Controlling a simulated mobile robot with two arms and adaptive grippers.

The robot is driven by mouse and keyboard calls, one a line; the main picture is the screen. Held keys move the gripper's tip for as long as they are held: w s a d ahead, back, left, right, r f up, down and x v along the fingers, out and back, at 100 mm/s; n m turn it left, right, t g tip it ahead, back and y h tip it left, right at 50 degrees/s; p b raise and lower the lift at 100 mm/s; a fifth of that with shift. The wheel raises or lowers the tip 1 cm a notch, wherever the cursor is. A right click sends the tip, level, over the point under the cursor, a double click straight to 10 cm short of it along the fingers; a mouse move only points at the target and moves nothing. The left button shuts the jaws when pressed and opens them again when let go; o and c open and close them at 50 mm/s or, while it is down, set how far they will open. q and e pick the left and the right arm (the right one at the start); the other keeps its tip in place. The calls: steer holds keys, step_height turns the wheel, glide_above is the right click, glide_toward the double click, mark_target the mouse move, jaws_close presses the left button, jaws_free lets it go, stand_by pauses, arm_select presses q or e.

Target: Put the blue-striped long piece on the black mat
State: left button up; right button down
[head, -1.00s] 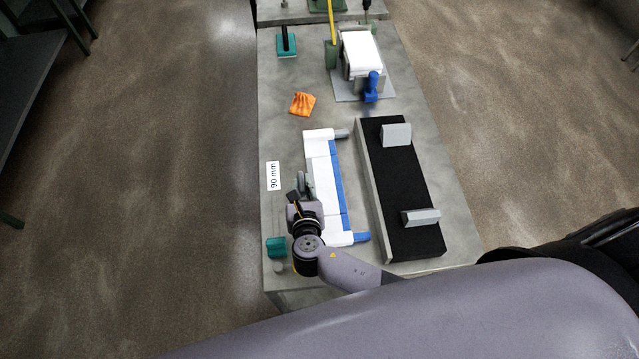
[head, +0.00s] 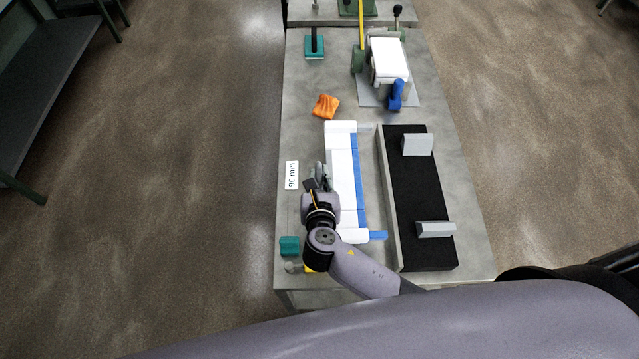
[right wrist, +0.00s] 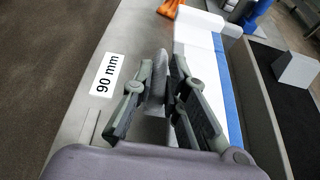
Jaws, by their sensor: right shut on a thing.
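The blue-striped long piece (head: 343,155) is a long white bar with a blue stripe along its right side. It lies lengthwise on the left of the black mat (head: 415,190), apart from it. My right gripper (head: 318,180) is at the piece's left side. In the right wrist view its fingers (right wrist: 157,95) are shut around an upright grey tab beside the white surface (right wrist: 200,50); how the tab joins the piece is partly hidden. The arm covers the piece's lower left part. My left gripper is not in view.
Two grey blocks (head: 418,144) (head: 436,229) stand on the mat, with bare black between them. A raised grey edge runs along the mat's left side. An orange cloth (head: 326,106), a 90 mm label (head: 291,175) and a teal block (head: 289,246) are on the bench.

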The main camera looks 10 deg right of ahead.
step_height(320, 180, up, 15)
steer(key=s+d+r+m+g+h+b, duration=0.2)
steer(key=s+d+r+m+h+b, duration=0.15)
steer(key=s+d+b, duration=0.45)
steer(key=n+t+y, duration=0.2)
steer(key=n+y, duration=0.1)
steer(key=n, duration=0.1)
glide_above(343, 166)
steer(key=w+a, duration=0.2)
steer(key=a, duration=0.4)
step_height(343, 166, down, 4)
steer(key=shift+m, duration=0.25)
steer(key=f, duration=0.7)
steer(key=f+b, duration=0.1)
steer(key=f, duration=0.6)
steer(key=shift+s+f, duration=0.2)
steer(key=shift+f, duration=0.2)
steer(key=shift+a+f+b, duration=0.1)
steer(key=shift+f+b, duration=0.2)
steer(key=shift+f, duration=2.05)
steer(key=c, duration=2)
jaws_free()
steer(key=shift+f, duration=0.2)
steer(key=o, duration=0.4)
steer(key=shift+r, duration=0.1)
